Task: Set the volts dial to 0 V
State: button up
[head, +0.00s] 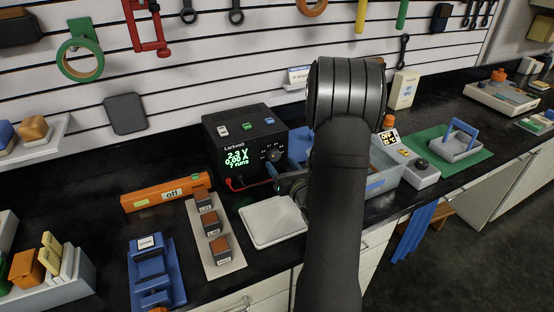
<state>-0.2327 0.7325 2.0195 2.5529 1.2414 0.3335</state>
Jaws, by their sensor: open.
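The black power supply (238,142) stands at the back of the bench in the head view. Its lit green display (236,158) shows a small voltage, hard to read exactly, with 0.00 A below. A dark round dial with marks around it (272,154) is on the right of its front face; I cannot read its label or its pointer. My gripper (280,172) is open, close in front of the panel's right side, by the dial. My arm hides most of the gripper, and I cannot tell whether a finger touches the dial.
A pale square plate (268,222) lies in front of the supply. An orange bar marked off (167,193), a strip of orange-brown blocks (210,225) and a blue clamp-like device (152,275) lie to the left.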

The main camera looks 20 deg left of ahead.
aim_at(276, 157)
jog(key=shift+x, duration=2.1)
jog(key=c, duration=1)
jog(key=shift+o, duration=0.2)
jog(key=shift+n, duration=0.4)
jog(key=n, duration=0.4)
jog(key=shift+n, duration=0.3)
jog(key=n, duration=0.4)
jog(key=shift+s+n, duration=0.1)
jog(key=shift+n, duration=0.3)
